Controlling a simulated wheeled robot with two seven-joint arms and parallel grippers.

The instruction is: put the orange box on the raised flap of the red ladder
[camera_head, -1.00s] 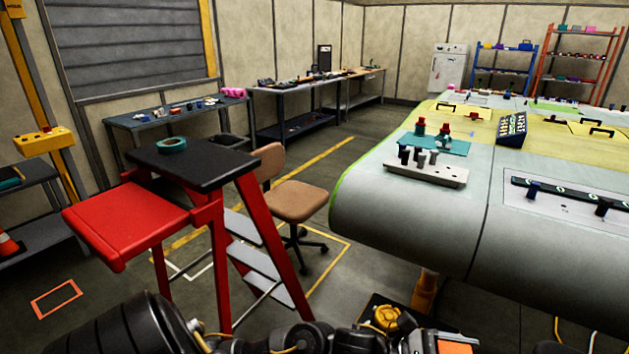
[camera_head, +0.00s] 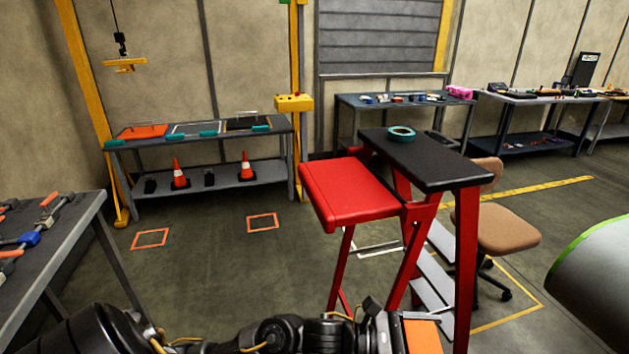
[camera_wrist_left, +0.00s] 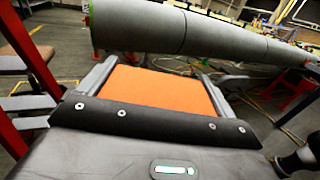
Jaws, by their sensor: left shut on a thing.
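The red ladder (camera_head: 467,260) stands right of centre in the head view. Its raised red flap (camera_head: 348,192) is level, bare, and left of the black top (camera_head: 440,168). My left gripper (camera_wrist_left: 155,82) is shut on the orange box (camera_wrist_left: 160,92), which lies between its two fingers in the left wrist view. The box also shows at the bottom of the head view (camera_head: 422,336), lower in the picture than the flap and beside the ladder's front leg. A red ladder leg shows at the left edge of the wrist view. My right gripper is not in view.
A teal tape roll (camera_head: 401,133) lies on the ladder's black top. A brown chair (camera_head: 497,232) stands behind the ladder. The grey wing (camera_head: 600,275) is at the right, a tool table (camera_head: 50,255) at the left. Open floor lies between that table and the ladder.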

